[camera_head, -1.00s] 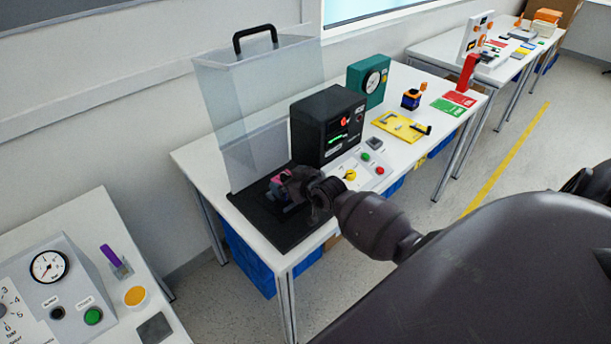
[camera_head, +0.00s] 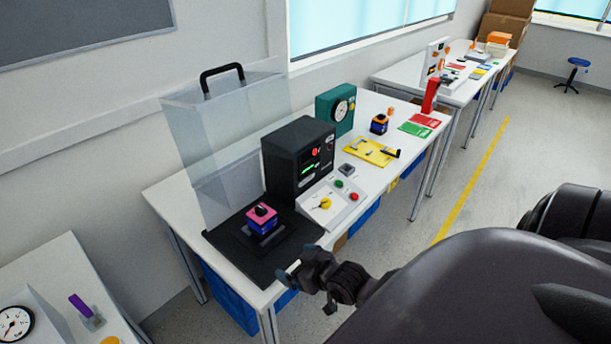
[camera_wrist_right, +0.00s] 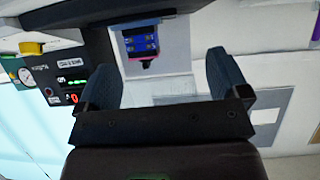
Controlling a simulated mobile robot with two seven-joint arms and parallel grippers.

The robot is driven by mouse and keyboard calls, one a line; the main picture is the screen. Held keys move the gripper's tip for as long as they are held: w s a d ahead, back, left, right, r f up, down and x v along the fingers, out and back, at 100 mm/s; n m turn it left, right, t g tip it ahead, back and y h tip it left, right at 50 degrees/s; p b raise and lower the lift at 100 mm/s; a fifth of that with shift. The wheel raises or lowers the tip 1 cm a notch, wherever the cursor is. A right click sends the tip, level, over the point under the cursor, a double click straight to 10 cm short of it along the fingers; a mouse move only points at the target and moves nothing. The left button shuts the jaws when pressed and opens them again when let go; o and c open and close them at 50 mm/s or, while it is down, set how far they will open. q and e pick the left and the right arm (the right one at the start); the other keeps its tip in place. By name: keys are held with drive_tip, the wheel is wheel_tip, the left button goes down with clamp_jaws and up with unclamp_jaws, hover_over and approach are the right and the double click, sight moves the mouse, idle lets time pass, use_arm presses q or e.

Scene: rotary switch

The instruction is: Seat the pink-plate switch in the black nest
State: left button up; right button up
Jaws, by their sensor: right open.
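The pink-plate switch (camera_head: 262,217), with a blue-purple body and a dark knob on top, stands upright at the black nest (camera_head: 284,229) on the dark base plate (camera_head: 228,240). How deep its body sits in the nest is too small to tell. In the right wrist view the switch (camera_wrist_right: 142,46) shows beyond the fingers, apart from them. My right gripper (camera_head: 296,265) is open and empty, in front of the base plate's front right edge. Its two blue-grey fingers stand wide apart in the right wrist view (camera_wrist_right: 163,72). My left gripper is not in view.
A clear cover with a black handle (camera_head: 222,75) stands behind the base plate. A black display box (camera_head: 298,158) and a sloped button panel (camera_head: 332,200) stand to the right. A yellow tray (camera_head: 371,152) lies farther along the white table (camera_head: 165,198).

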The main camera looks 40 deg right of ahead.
drive_tip(key=s+a+f, duration=0.2)
drive_tip(key=s+a, duration=0.1)
drive_tip(key=s, duration=0.2)
drive_tip(key=s+a+f+g, duration=0.1)
drive_tip(key=s+a+f, duration=0.1)
drive_tip(key=s, duration=0.4)
drive_tip(key=shift+a+h, duration=0.4)
drive_tip(key=shift+a, duration=0.4)
drive_tip(key=shift+w+f, duration=0.1)
